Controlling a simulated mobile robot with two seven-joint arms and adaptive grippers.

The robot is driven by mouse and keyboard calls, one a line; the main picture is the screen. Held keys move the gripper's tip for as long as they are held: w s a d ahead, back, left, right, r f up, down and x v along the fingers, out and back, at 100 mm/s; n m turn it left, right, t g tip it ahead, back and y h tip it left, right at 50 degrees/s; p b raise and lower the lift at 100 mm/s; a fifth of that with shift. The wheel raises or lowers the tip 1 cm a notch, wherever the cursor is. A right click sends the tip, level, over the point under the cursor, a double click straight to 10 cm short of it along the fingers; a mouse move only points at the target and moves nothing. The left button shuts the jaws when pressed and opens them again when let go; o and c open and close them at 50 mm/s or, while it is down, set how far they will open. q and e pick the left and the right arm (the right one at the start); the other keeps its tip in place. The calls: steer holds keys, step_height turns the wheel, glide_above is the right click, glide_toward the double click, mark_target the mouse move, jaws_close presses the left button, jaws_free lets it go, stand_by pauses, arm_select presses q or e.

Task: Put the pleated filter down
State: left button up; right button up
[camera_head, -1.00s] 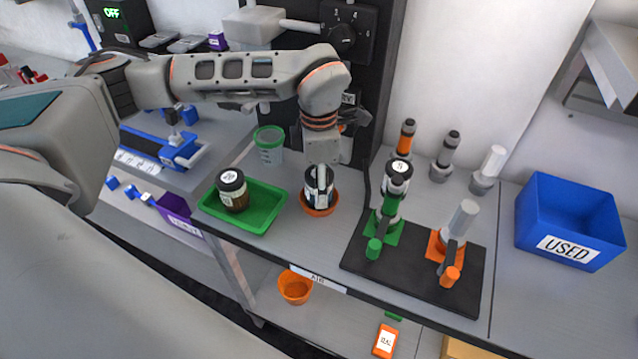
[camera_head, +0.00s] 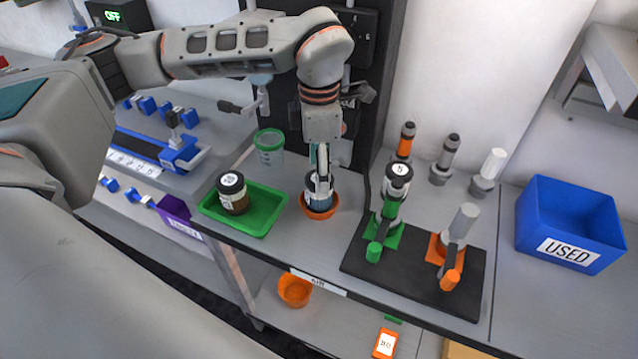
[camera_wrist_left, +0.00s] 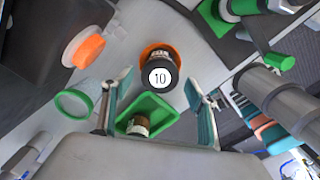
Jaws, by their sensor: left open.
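The filter with a black top marked 10 (camera_wrist_left: 160,76) stands upright in an orange dish (camera_wrist_left: 172,52). My right gripper is in neither view.
A green tray (camera_head: 265,222) holds a brown jar marked 20 (camera_head: 232,193) at the left. A green-rimmed cup (camera_head: 269,147) stands behind. A black stand (camera_head: 400,282) with green and orange fittings is at the right, before a blue USED bin (camera_head: 570,225).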

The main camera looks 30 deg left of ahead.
arm_select(q)
step_height(320, 180, up, 7)
steer(key=shift+f, duration=0.2)
stand_by(0.6)
